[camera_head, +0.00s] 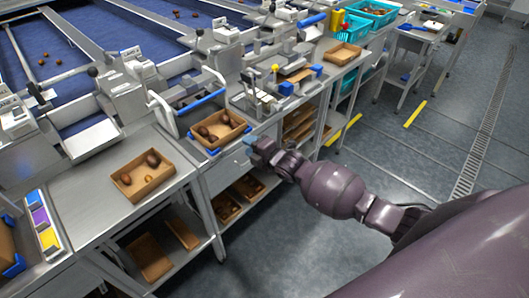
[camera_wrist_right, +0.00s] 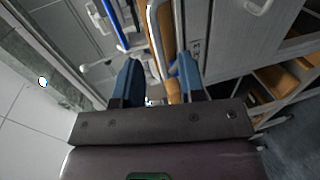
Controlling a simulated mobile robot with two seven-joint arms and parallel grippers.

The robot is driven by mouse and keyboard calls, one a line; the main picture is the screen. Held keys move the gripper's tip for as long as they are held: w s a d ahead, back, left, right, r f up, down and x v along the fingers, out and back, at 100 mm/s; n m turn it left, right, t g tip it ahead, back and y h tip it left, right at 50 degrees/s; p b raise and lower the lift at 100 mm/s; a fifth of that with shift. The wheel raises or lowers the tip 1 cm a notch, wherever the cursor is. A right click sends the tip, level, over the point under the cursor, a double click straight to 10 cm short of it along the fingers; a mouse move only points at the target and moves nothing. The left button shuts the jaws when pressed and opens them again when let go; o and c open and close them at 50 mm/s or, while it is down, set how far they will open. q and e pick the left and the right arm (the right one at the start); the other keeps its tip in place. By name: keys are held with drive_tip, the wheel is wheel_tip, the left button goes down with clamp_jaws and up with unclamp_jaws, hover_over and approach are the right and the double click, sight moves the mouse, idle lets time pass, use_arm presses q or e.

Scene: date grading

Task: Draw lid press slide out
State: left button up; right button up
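The lid press (camera_head: 190,98) stands on the steel bench, a metal frame with a blue bar handle. In front of it, a brown carton (camera_head: 218,143) holding several dark dates sits between blue corner pieces, apparently on the press's slide. My right gripper (camera_head: 254,146) is just right of this carton, low by the bench's front edge. In the right wrist view, the blue fingers of my right gripper (camera_wrist_right: 160,65) are apart. A silver bar (camera_wrist_right: 156,35) and the brown carton edge (camera_wrist_right: 171,50) show beyond the gap; I cannot tell whether they touch the fingers. My left gripper is out of view.
Another open carton (camera_head: 125,189) with dates stands on the bench to the left. Flat cartons (camera_head: 183,230) lie on the shelf below. More machines and turquoise crates (camera_head: 345,38) stand along the bench behind.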

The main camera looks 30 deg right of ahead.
drive_tip(key=v, duration=0.8)
idle(0.4)
drive_tip(key=s+f+m+g+h, duration=0.1)
drive_tip(key=s+f+m, duration=0.3)
drive_tip(key=s+m, duration=0.6)
drive_tip(key=s+f+m+g+h, duration=0.1)
drive_tip(key=s+f+m+h, duration=0.3)
drive_tip(key=s+m, duration=0.7)
drive_tip(key=s+d, duration=0.1)
drive_tip(key=s, duration=0.2)
drive_tip(key=shift+s+f+g+h, duration=0.2)
drive_tip(key=shift+f+g+h, duration=0.1)
drive_tip(key=shift+f+g, duration=0.1)
